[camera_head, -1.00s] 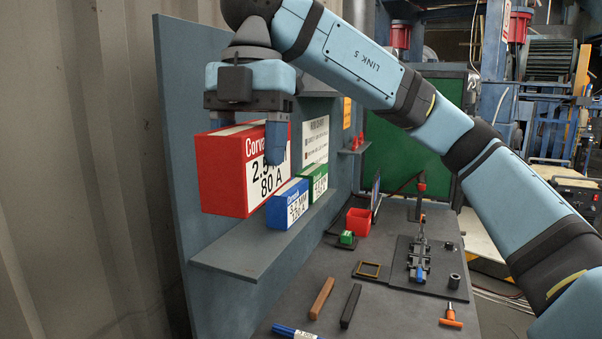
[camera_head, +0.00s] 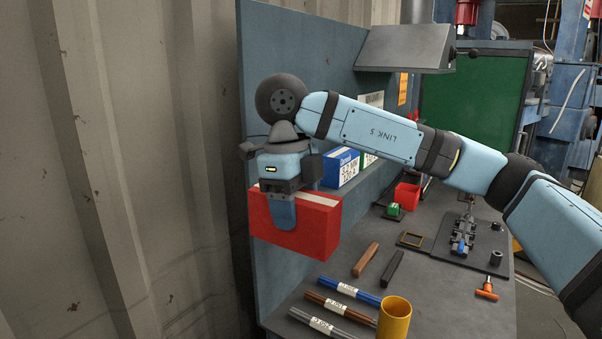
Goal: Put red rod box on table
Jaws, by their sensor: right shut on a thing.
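The red rod box (camera_head: 318,226) is held in the air in front of the blue-grey back panel, left of the table's middle. My right gripper (camera_head: 282,210) is shut on it from above, with one blue finger showing against the box's near side. The other finger is hidden behind the box. The table (camera_head: 420,306) is a dark grey top below and to the right of the box. My left gripper is not in view.
A blue box (camera_head: 342,167) and a green box stand on the shelf behind my arm. Several rods (camera_head: 345,291) and a yellow cup (camera_head: 394,318) are at the table's front. A brown bar (camera_head: 365,260) and a black bar (camera_head: 392,269) lie farther back. A red bin (camera_head: 407,196) stands behind.

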